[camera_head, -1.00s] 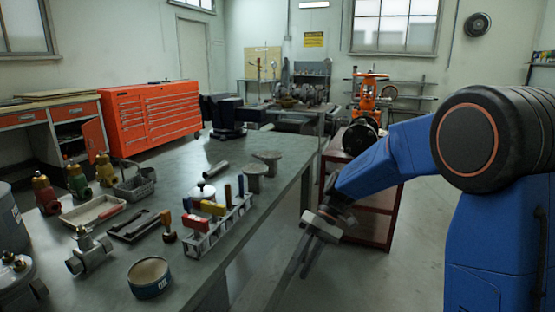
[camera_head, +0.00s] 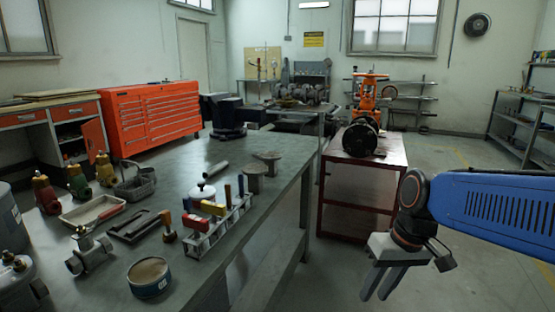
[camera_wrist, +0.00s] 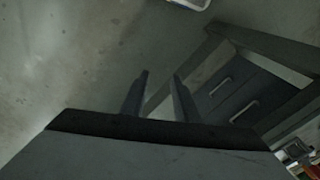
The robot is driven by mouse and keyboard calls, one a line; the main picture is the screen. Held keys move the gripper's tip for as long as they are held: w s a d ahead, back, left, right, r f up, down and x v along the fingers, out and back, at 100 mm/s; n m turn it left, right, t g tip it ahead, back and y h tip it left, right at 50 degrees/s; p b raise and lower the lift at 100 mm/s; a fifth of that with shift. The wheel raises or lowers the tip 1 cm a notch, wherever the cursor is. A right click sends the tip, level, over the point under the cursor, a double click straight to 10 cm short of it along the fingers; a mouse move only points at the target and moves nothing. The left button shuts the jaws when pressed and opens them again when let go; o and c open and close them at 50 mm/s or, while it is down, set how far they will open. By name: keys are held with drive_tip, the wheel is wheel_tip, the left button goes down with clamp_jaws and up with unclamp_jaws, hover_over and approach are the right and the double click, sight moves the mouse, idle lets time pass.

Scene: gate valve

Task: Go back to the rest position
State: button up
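My gripper (camera_head: 377,283) hangs at the lower right in the head view, pointing down over the open floor to the right of the workbench. Its two grey fingers stand apart with nothing between them.
The long grey workbench (camera_head: 235,245) at the left carries valves, trays, tools and an oil tin (camera_head: 149,279). An orange tool cabinet (camera_head: 150,118) stands against the back left wall. Shelves (camera_head: 515,128) stand at the far right. The floor between them and the cart is clear.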

drive_tip(key=s+d+m+t+h, duration=0.2)
drive_tip(key=s+d+t, duration=0.1)
drive_tip(key=s+d, duration=0.4)
drive_tip(key=shift+s+t, duration=0.4)
drive_tip(key=shift+s, duration=0.35)
drive_tip(key=shift+f, duration=0.1)
